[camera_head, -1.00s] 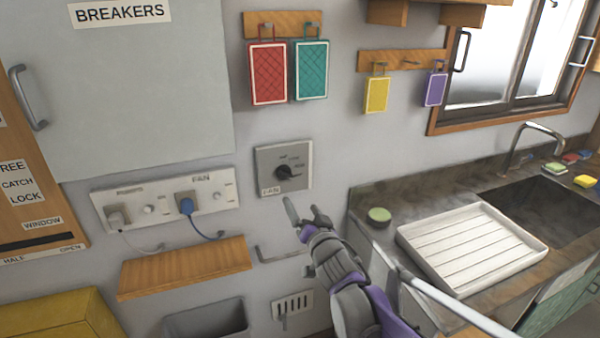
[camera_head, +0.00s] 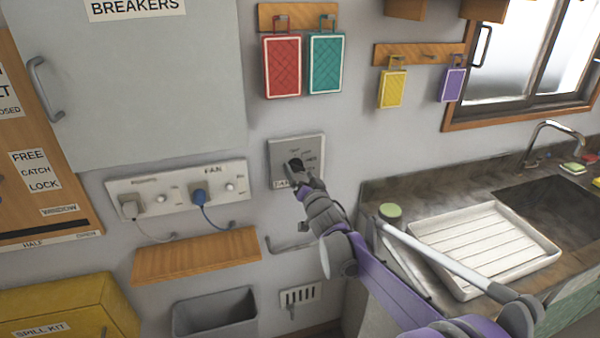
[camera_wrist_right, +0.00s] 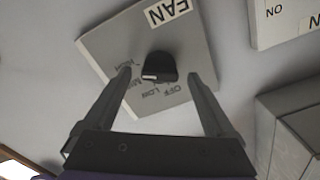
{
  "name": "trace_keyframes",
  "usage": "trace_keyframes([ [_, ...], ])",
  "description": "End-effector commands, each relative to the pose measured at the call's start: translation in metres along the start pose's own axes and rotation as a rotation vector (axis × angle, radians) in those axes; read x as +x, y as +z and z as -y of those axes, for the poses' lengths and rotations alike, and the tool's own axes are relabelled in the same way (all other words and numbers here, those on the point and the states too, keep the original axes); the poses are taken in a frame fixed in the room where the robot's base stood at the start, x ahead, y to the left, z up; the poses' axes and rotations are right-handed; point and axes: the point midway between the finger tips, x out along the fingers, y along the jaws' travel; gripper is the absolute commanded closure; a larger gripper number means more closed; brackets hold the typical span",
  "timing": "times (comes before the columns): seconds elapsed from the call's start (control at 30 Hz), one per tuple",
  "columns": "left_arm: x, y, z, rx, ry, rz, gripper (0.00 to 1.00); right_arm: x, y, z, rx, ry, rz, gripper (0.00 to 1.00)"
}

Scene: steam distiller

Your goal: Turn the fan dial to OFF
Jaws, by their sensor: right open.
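The fan dial is a black knob (camera_wrist_right: 160,67) on a grey wall plate (camera_head: 312,148) marked FAN. In the right wrist view the plate shows tilted and upside down, with OFF, LOW and HIGH lettering beside the knob. My right gripper (camera_head: 300,170) is at the plate in the head view and covers part of it. In the right wrist view the gripper (camera_wrist_right: 160,75) is open, with one finger on each side of the knob and a gap to both. My left gripper is not in view.
Left of the dial, a white socket panel (camera_head: 150,184) holds a blue plug (camera_head: 198,194) with a hanging cord. A wooden shelf (camera_head: 196,256) is below it. Red (camera_head: 282,65) and teal (camera_head: 325,63) pads hang above. A counter with a white drying tray (camera_head: 485,245) stands at right.

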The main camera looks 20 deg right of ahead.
Motion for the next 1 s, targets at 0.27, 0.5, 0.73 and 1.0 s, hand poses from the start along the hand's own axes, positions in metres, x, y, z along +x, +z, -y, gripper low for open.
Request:
trace_keyframes([
  [0.27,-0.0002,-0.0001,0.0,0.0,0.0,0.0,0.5,0.0026,0.0005,-0.0001,-0.001,0.0,0.001,0.1],
  [0.5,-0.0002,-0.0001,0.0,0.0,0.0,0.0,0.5,0.0024,0.0004,-0.0001,-0.001,0.0,0.0,0.48],
  [0.73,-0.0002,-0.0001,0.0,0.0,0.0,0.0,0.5,0.0023,0.0004,-0.0001,-0.001,0.0,0.0,0.89],
  [1.0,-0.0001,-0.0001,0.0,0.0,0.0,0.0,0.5,0.0023,0.0004,-0.0001,-0.02,0.0,0.0,0.96],
])
